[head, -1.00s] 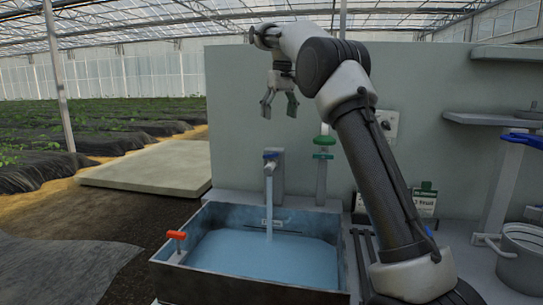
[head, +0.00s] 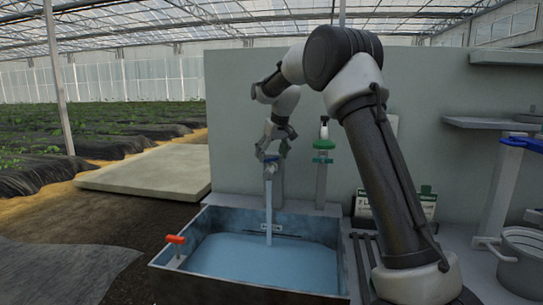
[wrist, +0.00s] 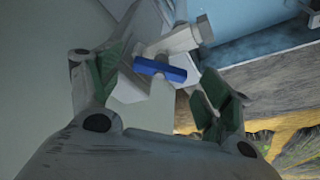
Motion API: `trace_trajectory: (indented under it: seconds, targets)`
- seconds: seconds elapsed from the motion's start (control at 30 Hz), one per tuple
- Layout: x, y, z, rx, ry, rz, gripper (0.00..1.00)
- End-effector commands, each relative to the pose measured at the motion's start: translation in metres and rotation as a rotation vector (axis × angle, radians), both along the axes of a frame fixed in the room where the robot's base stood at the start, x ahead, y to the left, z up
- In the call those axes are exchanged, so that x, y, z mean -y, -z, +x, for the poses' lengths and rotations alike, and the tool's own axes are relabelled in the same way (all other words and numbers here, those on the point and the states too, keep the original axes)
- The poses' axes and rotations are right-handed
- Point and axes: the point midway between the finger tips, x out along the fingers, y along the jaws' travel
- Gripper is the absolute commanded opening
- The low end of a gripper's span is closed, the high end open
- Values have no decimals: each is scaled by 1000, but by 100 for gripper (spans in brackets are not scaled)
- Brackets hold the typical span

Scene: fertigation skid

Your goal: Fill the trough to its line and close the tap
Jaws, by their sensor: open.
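The trough (head: 240,291) is a grey metal basin holding blue water. A stream runs from the tap spout (head: 270,170) down into it. The tap's blue handle (wrist: 160,70) shows in the wrist view, between my open fingers. My gripper (head: 272,156) is open, pointing down just above the tap. In the head view it partly hides the handle. I cannot tell whether the fingers touch it.
A red-handled fitting (head: 176,240) is on the trough's left edge. A pot (head: 520,257) and a blue-topped stand (head: 522,143) are at right. A wall (head: 430,90) stands behind.

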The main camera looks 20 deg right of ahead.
Motion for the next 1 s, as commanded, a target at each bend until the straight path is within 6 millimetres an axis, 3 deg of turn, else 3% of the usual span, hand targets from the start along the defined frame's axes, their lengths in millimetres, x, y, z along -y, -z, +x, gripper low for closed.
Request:
trace_trajectory:
  seconds: [0.3, 0.57, 1.0]
  targets:
    - [0, 5, 2, 0, 0, 0, 79]
    - [0, 4, 2, -1, 0, 0, 33]
    - [-2, 5, 1, -2, 76, -1, 33]
